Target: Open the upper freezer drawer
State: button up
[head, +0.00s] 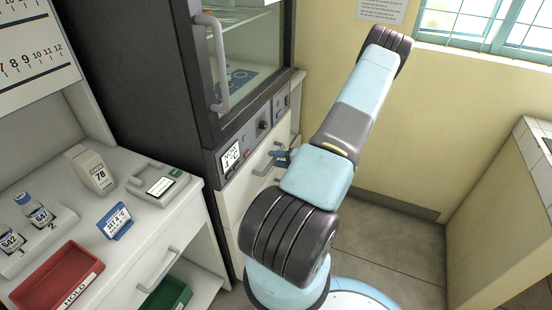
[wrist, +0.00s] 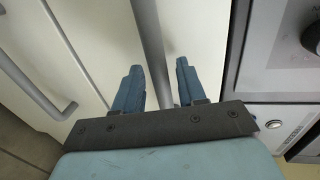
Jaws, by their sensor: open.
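The upper freezer drawer (wrist: 203,28) has a pale front and looks shut. Its grey bar handle (wrist: 148,40) runs between my gripper's two blue fingers (wrist: 158,66) in the wrist view. The fingers are apart, one on each side of the bar; I cannot tell whether either touches it. In the head view my gripper (head: 279,155) is at the drawer handle (head: 262,166), below the control panel, and my arm hides part of the drawer front.
A lower drawer's handle (wrist: 45,100) shows at the left in the wrist view. The control panel (head: 232,157) and glass door with its handle (head: 217,70) are above the drawers. A white bench (head: 150,215) with vials, a red tray (head: 57,278) and small devices stands left. Floor (head: 400,245) is clear at right.

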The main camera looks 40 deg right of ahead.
jog(key=shift+w+a+f, duration=0.1)
jog(key=shift+w+a, duration=0.1)
jog(key=shift+w, duration=0.25)
grip_shut()
dwell(0.3)
